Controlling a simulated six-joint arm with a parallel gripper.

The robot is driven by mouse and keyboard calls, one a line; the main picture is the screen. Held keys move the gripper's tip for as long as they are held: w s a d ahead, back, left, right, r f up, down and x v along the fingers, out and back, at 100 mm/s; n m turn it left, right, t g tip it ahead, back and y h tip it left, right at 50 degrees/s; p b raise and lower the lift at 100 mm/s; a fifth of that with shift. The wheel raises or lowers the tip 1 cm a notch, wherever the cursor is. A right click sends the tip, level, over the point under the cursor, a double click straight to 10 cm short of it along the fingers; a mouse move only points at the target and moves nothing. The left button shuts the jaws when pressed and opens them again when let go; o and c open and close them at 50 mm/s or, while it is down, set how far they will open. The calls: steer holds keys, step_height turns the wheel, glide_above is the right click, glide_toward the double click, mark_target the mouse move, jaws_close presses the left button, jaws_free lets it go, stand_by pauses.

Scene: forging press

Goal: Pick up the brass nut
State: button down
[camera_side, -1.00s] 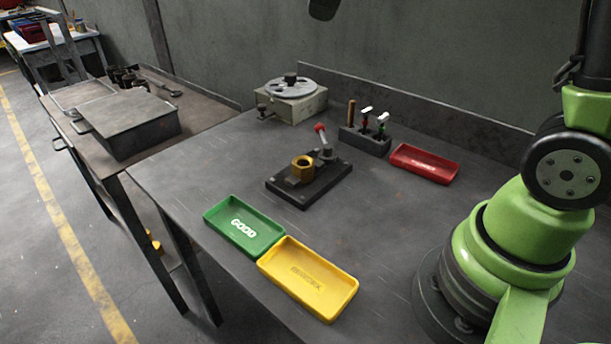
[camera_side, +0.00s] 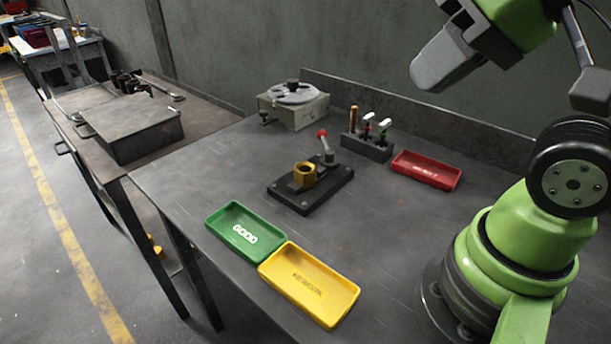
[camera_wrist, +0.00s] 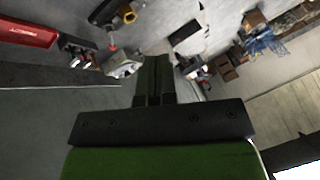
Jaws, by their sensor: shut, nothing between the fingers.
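The brass nut (camera_side: 304,176) sits in a dark clamp fixture (camera_side: 326,187) with a red-knobbed lever, in the middle of the bench. In the wrist view the nut (camera_wrist: 129,16) is small, near the top edge. My gripper (camera_side: 422,78) is high above the bench at the upper right of the side view, well apart from the nut. In the wrist view its fingers (camera_wrist: 154,66) are together, with nothing between them.
A green GOOD tray (camera_side: 214,220) and yellow tray (camera_side: 267,270) lie in front of the fixture. Behind it stand a grey box with a round plate (camera_side: 292,108), a gauge rack (camera_side: 366,146) and a red tray (camera_side: 426,182). A wall closes off the back.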

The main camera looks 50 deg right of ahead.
steer(key=shift+c, duration=2.2)
jaws_free()
